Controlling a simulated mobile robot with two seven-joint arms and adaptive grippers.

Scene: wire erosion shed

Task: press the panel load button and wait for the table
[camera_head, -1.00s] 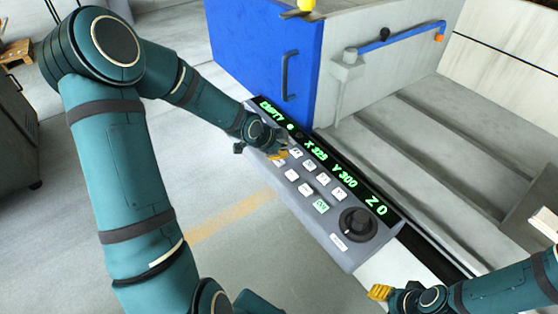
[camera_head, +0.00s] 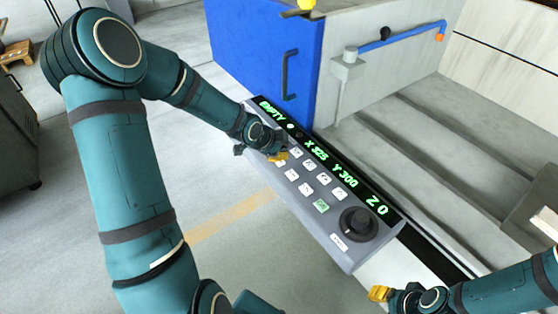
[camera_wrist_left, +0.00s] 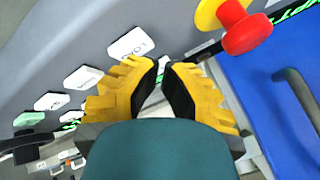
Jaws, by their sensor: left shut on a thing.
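The grey control panel (camera_head: 335,238) has white buttons (camera_head: 307,190), one green button (camera_head: 321,205) and a black knob (camera_head: 358,223). My left gripper (camera_head: 278,156) is at the panel's far left end, over the buttons there. In the left wrist view its yellow fingers (camera_wrist_left: 160,85) are close together, with a white patch between them, and a white button (camera_wrist_left: 131,43) is beside them. Its label is not readable. My right gripper (camera_head: 378,293) is low, near the panel's front right corner.
A red emergency button (camera_wrist_left: 245,30) on a yellow base is close to my left fingers. A blue door (camera_head: 262,60) with a handle stands behind the panel. Grey stepped machine surfaces (camera_head: 420,150) lie to the right. Open floor is left of the panel.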

